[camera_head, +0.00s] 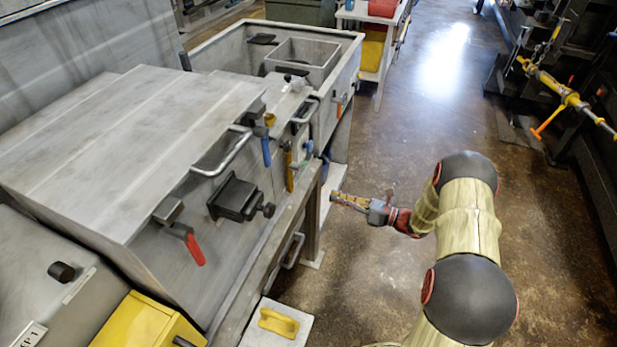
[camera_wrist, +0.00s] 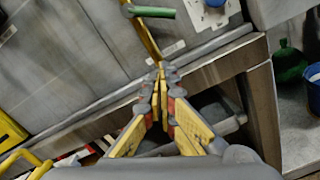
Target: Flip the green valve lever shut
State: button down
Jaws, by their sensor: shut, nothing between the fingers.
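The green valve lever (camera_wrist: 152,12) shows at the top of the wrist view, lying roughly level across the picture, with its grey pivot at its left end. My gripper (camera_head: 335,197) is in front of the machine, to the right of and lower than the green lever in the head view. In the wrist view my gripper (camera_wrist: 163,72) has its fingertips together and empty, apart from the green lever.
A yellow lever (camera_head: 289,170) hangs close beside the green one; it reaches toward my fingertips in the wrist view (camera_wrist: 145,38). A blue lever (camera_head: 266,150) and a red lever (camera_head: 195,249) are further along the machine (camera_head: 120,130). Open floor (camera_head: 370,275) lies below my arm.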

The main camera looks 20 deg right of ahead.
aim_at(299, 164)
jog(key=w+a+r+m+b, duration=0.1)
jog(key=w+a+r+b, duration=0.3)
jog(key=w+a, duration=0.3)
jog(key=shift+w+a+r, duration=0.25)
jog(key=shift+w+a, duration=0.05)
jog(key=shift+w, duration=0.2)
